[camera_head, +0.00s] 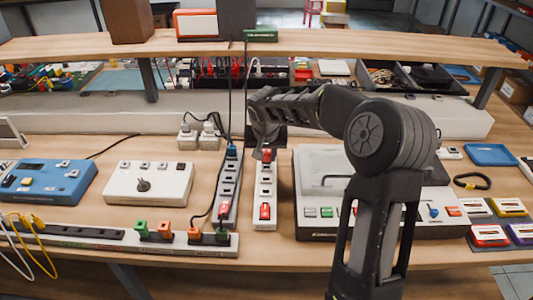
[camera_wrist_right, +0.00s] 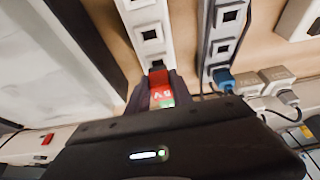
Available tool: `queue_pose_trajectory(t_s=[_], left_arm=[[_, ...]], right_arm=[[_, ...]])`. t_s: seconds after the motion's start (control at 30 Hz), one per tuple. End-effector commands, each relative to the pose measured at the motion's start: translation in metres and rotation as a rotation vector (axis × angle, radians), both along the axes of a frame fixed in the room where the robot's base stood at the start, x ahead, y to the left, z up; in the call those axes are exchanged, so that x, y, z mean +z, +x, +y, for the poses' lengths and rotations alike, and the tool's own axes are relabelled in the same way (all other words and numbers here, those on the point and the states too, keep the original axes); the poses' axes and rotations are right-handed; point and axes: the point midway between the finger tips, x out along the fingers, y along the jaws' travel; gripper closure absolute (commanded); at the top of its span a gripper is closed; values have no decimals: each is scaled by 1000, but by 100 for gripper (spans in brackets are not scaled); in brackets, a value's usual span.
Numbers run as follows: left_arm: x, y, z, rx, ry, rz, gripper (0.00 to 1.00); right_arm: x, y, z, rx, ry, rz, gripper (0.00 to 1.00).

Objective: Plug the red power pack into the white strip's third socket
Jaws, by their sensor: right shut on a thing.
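The white strip (camera_head: 265,190) lies on the bench in the head view, running away from me, with a red switch at its near end. My right gripper (camera_head: 266,148) is over the strip's far part. It is shut on the red power pack (camera_head: 267,155), of which only a small part shows. In the right wrist view the red power pack (camera_wrist_right: 160,88) sits between the fingers, against or just above the white strip (camera_wrist_right: 148,35). Square sockets show beyond it. I cannot tell whether its pins are in a socket. My left gripper is not in view.
A grey strip (camera_head: 230,185) with a blue plug (camera_head: 231,152) lies close to the left. A grey-white device (camera_head: 310,222) stands close to the right. White adapters (camera_head: 197,138) with cables are behind left. A shelf (camera_head: 350,52) spans the back above the bench.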

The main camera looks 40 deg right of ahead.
Motion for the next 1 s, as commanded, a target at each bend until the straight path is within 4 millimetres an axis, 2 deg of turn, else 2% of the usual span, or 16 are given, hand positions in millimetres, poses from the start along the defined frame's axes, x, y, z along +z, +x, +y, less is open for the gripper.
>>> queue_pose_trajectory(t_s=[1.0], left_arm=[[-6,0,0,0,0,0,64]], right_arm=[[0,-2,1,-1,0,-1,100]])
